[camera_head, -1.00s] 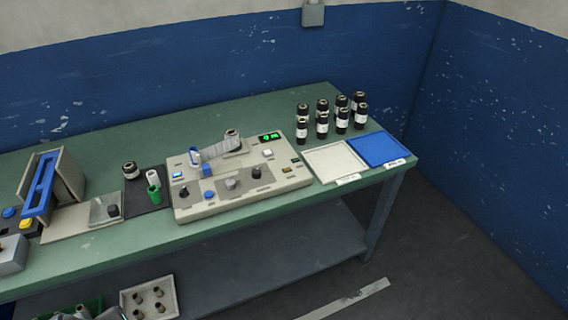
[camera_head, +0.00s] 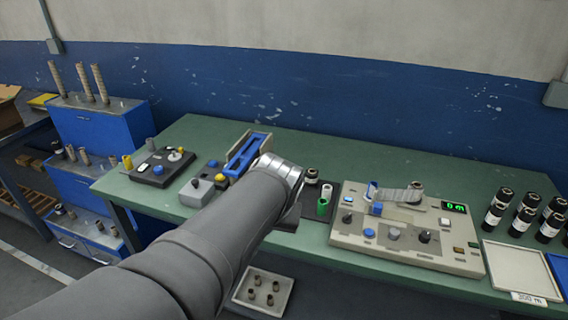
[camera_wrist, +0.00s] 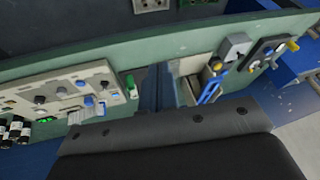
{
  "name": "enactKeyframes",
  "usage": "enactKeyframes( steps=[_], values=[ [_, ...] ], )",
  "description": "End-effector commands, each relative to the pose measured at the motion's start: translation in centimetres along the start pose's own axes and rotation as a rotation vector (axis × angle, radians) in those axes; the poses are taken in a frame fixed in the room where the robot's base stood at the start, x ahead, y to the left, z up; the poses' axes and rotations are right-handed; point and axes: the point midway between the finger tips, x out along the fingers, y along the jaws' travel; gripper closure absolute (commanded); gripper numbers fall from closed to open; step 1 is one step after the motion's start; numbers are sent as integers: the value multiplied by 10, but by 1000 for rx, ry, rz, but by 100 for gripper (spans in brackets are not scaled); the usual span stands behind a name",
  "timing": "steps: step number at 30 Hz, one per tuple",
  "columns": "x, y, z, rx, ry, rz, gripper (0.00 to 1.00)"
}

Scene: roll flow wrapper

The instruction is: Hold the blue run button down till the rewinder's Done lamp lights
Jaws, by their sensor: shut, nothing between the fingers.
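The rewinder (camera_head: 405,248) is a beige machine on the green bench, right of centre in the head view. A round blue button (camera_head: 369,232) sits on its front left; it also shows in the wrist view (camera_wrist: 80,84). A green-lit display (camera_head: 454,207) reads about 0 m. Small lamps or keys sit on its right, one amber (camera_head: 459,250); I cannot tell which is the Done lamp. My gripper (camera_wrist: 167,86) is shut and empty, left of the rewinder and apart from it. In the head view my arm hides most of it.
A blue-railed fixture (camera_head: 245,153) and a grey box with a yellow button are left. The bench behind is clear.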

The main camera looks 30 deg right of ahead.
Motion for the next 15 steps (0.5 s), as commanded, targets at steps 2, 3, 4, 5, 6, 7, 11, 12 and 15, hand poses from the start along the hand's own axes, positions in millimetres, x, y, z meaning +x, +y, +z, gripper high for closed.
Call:
enactKeyframes(
  steps=[2, 3, 4, 5, 6, 7, 11, 12, 15],
  values=[
    [6, 12, -18, 29, -2, -11, 100],
    [8, 18, -27, 39, -1, -16, 100],
    [11, 23, -34, 49, 0, -21, 100],
    [13, 28, -40, 57, 1, -26, 100],
    [16, 35, -49, 70, 4, -32, 100],
    [18, 40, -55, 78, 6, -37, 100],
    [30, 67, -81, 118, 17, -56, 100],
    [33, 76, -88, 129, 21, -60, 100],
    [44, 100, -106, 160, 34, -75, 100]
  ],
)
